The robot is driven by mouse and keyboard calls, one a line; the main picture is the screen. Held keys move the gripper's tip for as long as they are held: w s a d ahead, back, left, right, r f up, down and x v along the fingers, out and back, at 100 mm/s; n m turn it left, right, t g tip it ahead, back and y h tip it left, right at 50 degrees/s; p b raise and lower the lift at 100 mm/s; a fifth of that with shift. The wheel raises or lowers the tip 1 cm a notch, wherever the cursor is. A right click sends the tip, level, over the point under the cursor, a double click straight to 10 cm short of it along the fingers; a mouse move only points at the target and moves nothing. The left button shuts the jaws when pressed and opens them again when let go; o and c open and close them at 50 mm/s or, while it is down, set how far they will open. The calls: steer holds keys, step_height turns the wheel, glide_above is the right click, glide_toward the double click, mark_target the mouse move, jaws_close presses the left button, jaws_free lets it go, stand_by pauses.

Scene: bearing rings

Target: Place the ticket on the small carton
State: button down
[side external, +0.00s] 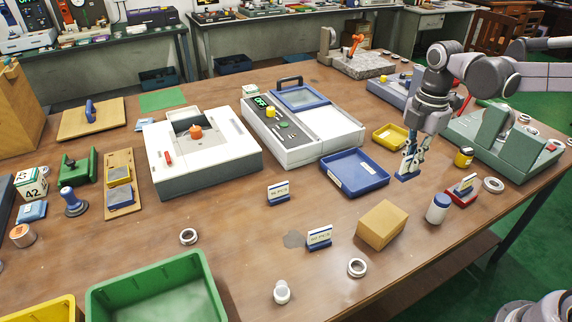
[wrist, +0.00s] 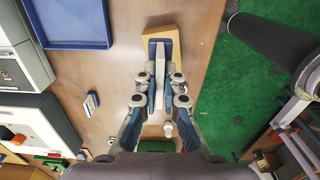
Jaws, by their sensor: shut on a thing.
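My gripper (side external: 412,160) is shut on a ticket (side external: 406,177), a pale card on a blue base, and holds it above the table. The ticket also shows in the wrist view (wrist: 159,47), base outward, between the fingertips of my gripper (wrist: 158,80). The small carton (side external: 382,225) is a plain tan box on the table, nearer the camera and a little left of the gripper in the side view. In the wrist view the carton (wrist: 172,31) lies beyond the ticket and is partly hidden by it. The ticket looks apart from the carton.
Two blue-based tickets (side external: 278,193) (side external: 319,237) stand left of the carton, and one on a red base (side external: 462,191) right of it. A white bottle with a blue cap (side external: 438,208), a metal ring (side external: 357,268) and a blue tray (side external: 355,173) are near. Space above the carton is clear.

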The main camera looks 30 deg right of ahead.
steer(key=s+d, duration=0.5)
steer(key=s, duration=0.1)
glide_above(385, 217)
step_height(385, 217, down, 6)
steer(key=shift+f, duration=2.25)
steer(key=shift+f, duration=0.15)
steer(key=c, duration=1.5)
jaws_free()
